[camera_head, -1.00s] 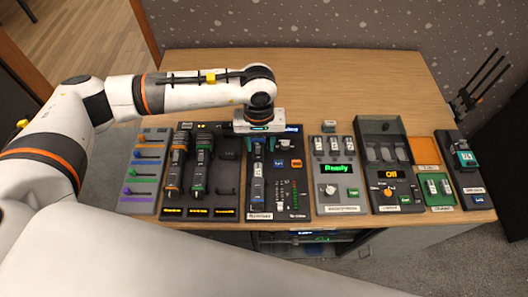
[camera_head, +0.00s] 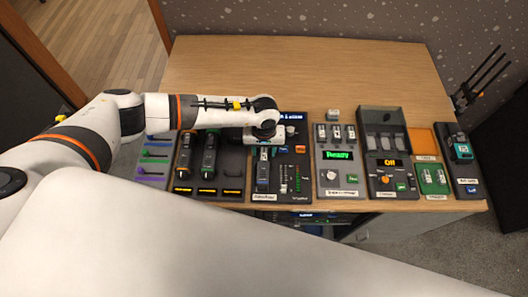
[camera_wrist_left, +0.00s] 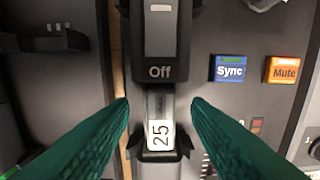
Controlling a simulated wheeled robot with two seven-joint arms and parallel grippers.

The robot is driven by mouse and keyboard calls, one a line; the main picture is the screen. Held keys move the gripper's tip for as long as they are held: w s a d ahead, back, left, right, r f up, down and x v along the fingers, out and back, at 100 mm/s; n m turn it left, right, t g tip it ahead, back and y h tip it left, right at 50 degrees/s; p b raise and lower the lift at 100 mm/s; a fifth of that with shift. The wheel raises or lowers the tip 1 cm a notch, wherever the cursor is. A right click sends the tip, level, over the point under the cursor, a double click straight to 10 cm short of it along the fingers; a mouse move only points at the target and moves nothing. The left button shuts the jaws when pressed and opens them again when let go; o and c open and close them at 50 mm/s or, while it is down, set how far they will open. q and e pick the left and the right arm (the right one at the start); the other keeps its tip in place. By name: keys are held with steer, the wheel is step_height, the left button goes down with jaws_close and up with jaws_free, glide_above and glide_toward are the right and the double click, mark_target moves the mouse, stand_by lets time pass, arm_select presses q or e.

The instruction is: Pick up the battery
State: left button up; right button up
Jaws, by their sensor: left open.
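A small light piece labelled 25, which looks like the battery (camera_wrist_left: 160,125), sits in a dark slot of a panel, just below a dark handset with an "Off" display (camera_wrist_left: 160,70). My left gripper (camera_wrist_left: 160,105) is open, with one teal finger on each side of the battery and visible gaps between. In the head view my left gripper (camera_head: 264,150) hangs over the panel with the blue screen, hiding part of it. The handset's lower part (camera_head: 262,172) shows below the gripper. My right gripper is in neither view.
Blue Sync (camera_wrist_left: 230,69) and orange Mute (camera_wrist_left: 283,70) buttons lie right of the fingers. A charger reading Ready (camera_head: 337,155), a unit reading Off (camera_head: 389,163) and a green tray (camera_head: 433,178) stand farther right. The wooden desk (camera_head: 300,70) is clear behind.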

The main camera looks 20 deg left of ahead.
mark_target(264, 152)
arm_select(q)
jaws_close()
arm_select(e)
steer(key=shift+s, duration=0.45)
arm_select(q)
steer(key=shift+r, duration=0.35)
step_height(264, 152, up, 13)
steer(key=b, duration=0.1)
steer(key=shift+r, duration=0.15)
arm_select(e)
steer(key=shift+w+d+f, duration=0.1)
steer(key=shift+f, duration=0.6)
